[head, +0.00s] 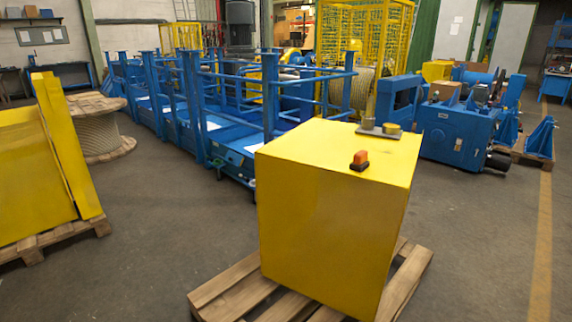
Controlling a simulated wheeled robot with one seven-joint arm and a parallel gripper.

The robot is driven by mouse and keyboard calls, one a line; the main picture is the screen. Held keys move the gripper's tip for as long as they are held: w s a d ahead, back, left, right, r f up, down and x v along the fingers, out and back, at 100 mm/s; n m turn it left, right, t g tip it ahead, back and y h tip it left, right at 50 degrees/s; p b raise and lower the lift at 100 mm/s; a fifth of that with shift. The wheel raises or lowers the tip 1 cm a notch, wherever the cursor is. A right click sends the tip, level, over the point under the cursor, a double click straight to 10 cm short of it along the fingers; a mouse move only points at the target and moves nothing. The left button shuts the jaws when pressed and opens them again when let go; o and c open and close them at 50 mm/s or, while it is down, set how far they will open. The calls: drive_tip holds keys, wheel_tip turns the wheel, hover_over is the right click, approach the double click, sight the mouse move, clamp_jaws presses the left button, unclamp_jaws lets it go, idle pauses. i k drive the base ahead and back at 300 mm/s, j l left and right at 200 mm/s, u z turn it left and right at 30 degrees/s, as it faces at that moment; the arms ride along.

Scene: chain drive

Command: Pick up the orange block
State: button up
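The orange block (361,157) is small and sits on top of the large yellow box (325,215), right of the middle of the head view. Its upper part is orange and its lower part, or what it rests on, is dark. Nothing touches it from above. My gripper does not show in the head view.
The box stands on a wooden pallet (232,290). Blue railings (190,105) stand behind. Yellow panels (35,175) stand at left.

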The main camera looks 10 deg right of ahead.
sight(360, 163)
drive_tip(key=i+l+u, duration=0.15)
drive_tip(key=l+u, duration=0.15)
drive_tip(key=i+l+u, duration=0.15)
drive_tip(key=l+u, duration=0.5)
drive_tip(key=i+l+u, duration=0.1)
drive_tip(key=l+u, duration=0.25)
drive_tip(key=l, duration=0.1)
